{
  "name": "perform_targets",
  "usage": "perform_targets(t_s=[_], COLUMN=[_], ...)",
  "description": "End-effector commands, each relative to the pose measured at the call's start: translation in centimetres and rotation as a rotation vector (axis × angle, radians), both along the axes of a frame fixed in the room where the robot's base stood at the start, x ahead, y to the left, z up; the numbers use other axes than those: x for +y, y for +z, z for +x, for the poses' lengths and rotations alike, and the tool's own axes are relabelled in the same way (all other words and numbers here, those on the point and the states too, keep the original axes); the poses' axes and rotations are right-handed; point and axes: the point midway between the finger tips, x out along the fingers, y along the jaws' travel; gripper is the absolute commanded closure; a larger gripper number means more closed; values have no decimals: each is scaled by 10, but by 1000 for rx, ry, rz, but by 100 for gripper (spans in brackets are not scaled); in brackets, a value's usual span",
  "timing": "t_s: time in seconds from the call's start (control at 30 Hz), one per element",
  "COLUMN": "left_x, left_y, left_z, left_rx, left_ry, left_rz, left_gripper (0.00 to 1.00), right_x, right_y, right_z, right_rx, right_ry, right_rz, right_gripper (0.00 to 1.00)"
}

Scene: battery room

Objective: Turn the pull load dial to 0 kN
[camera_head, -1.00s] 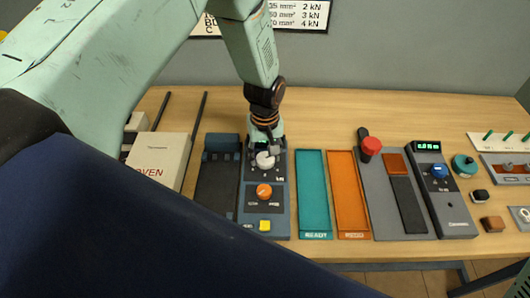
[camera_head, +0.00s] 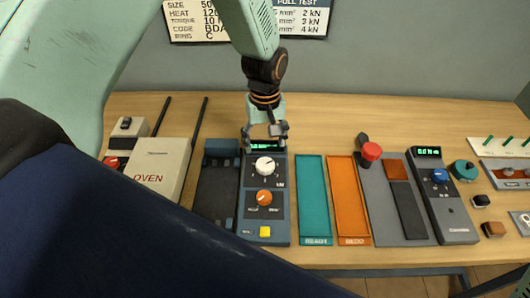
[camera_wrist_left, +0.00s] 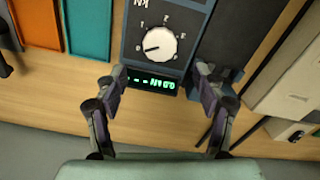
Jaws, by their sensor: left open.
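The pull load dial is a white round knob (camera_head: 264,166) on a blue-grey device (camera_head: 283,225), with kN printed beside it. In the left wrist view the white knob (camera_wrist_left: 159,44) shows a dark pointer mark at its lower left, near the end of a numbered scale. A green lit display (camera_wrist_left: 152,83) beside it seems to read 0.0 kN, upside down in this view. My left gripper (camera_head: 265,137) is open and empty, above the display end of the device. Its fingers (camera_wrist_left: 158,85) are apart and clear of the knob.
Below the white knob are an orange knob (camera_head: 264,197) and a yellow button (camera_head: 265,232). A teal tray (camera_head: 314,200) and orange tray (camera_head: 350,200) lie to the right, then a device with a blue knob (camera_head: 439,175). An oven box (camera_head: 160,165) stands left.

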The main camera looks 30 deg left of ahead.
Motion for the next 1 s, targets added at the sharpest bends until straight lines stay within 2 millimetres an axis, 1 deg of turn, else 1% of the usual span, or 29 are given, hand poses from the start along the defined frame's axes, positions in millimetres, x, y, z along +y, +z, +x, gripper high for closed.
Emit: perform_targets(t_s=[0.03, 0.1, 0.2, 0.3, 0.43, 1.0], left_x=[0, 0, 0, 0, 0, 0], left_y=[10, 22, 34, 41, 45, 45], left_z=[0, 0, 0, -1, -1, -1], left_rx=[-1, -3, -1, 2, 2, 2], left_ry=[0, 0, 1, 1, 1, 1], left_rz=[0, 0, -1, -1, -1, -1], left_gripper=[30, 30, 30, 30, 30, 30], right_x=[0, 0, 0, 0, 0, 0], right_y=[0, 0, 0, 0, 0, 0], right_z=[0, 0, 0, 0, 0, 0], right_rx=[0, 0, 0, 0, 0, 0], right_ry=[0, 0, 0, 0, 0, 0], right_rz=[0, 0, 0, 0, 0, 0], right_gripper=[60, 60, 60, 60, 60, 60])
